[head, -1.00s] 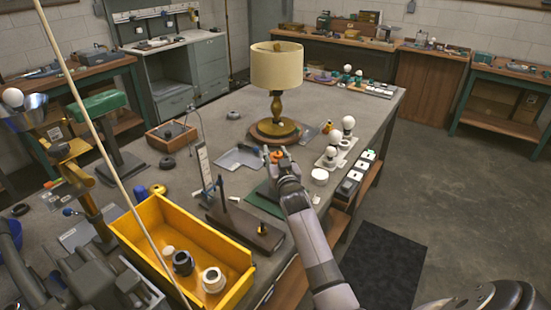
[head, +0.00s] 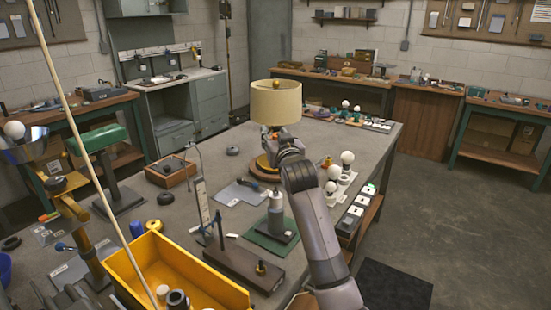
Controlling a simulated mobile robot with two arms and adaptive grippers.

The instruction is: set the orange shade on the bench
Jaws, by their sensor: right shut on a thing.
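A lamp with a cream drum shade (head: 276,104) stands upright on the far part of the bench (head: 345,140). Its round wooden base (head: 258,172) shows below, with a bit of brass above it. No clearly orange shade shows. My right gripper (head: 277,147) is at the lamp's stem, just under the shade, and is shut on a part of the lamp. Its fingertips and the exact grip point are hidden by my own wrist. The shade still sits over the stem. My left gripper is not in view.
A yellow bin (head: 175,268) stands at the near left. White bulbs (head: 347,158) stand right of my arm. A green mat (head: 273,238) with a grey bottle-like piece (head: 276,212) lies in front of the lamp. A wooden tray (head: 170,172) is at the left.

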